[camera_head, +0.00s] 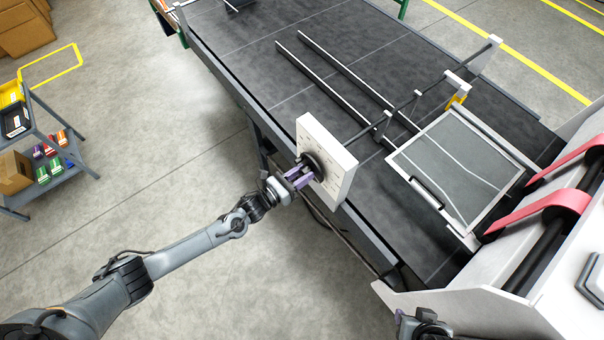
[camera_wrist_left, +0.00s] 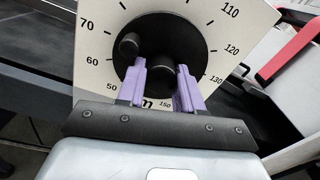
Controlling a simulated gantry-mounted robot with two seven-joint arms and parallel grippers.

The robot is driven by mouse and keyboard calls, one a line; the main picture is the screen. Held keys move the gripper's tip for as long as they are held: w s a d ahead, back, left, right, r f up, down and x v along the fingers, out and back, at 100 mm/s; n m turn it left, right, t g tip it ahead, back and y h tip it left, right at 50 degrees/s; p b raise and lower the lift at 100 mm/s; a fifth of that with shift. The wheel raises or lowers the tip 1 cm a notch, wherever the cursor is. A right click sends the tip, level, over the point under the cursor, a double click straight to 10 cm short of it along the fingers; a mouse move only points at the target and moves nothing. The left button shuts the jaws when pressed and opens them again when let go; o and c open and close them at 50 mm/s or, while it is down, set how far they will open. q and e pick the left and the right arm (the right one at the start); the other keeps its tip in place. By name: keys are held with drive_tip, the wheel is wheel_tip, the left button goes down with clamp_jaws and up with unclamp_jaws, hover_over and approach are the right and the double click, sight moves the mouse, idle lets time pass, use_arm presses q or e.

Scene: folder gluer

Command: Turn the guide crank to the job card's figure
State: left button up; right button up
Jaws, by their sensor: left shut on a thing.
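The guide crank is a round black disc (camera_wrist_left: 185,38) on a white dial plate (camera_head: 318,148) at the near side of the machine bed. In the left wrist view the dial plate (camera_wrist_left: 236,22) shows figures such as 50, 60, 70, 110, 120, 130 and 150. My left gripper (camera_head: 300,177) is at the disc, its purple fingers (camera_wrist_left: 162,84) shut on a black round part (camera_wrist_left: 160,68) of the crank. A second black knob (camera_wrist_left: 129,44) stands free at the left. The pointer and a readable job card do not show. My right gripper's fingers cannot be made out.
A long threaded-looking rod (camera_head: 420,94) runs from the plate across the dark bed (camera_head: 240,45). A framed panel (camera_head: 455,165) and red belts (camera_head: 545,208) are at the right. A cart (camera_head: 75,165) stands at the left, with open floor between.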

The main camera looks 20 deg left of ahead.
use_arm(q)
drive_tip(key=n+b, duration=0.1)
drive_tip(key=n, duration=0.4)
drive_tip(key=n+b, duration=0.1)
drive_tip(key=n, duration=0.4)
drive_tip(key=shift+n, duration=0.3)
drive_tip(key=n+b, duration=0.1)
drive_tip(key=n, duration=0.8)
drive_tip(key=shift+r+n, duration=0.1)
drive_tip(key=shift+n, duration=0.3)
drive_tip(key=n, duration=0.4)
drive_tip(key=shift+n, duration=0.3)
drive_tip(key=n+p, duration=0.1)
drive_tip(key=n, duration=0.4)
drive_tip(key=shift+r, duration=0.1)
drive_tip(key=n+p, duration=0.1)
drive_tip(key=n, duration=0.5)
drive_tip(key=shift+n, duration=0.3)
drive_tip(key=shift+n+p, duration=0.6)
drive_tip(key=shift+n, duration=1.4)
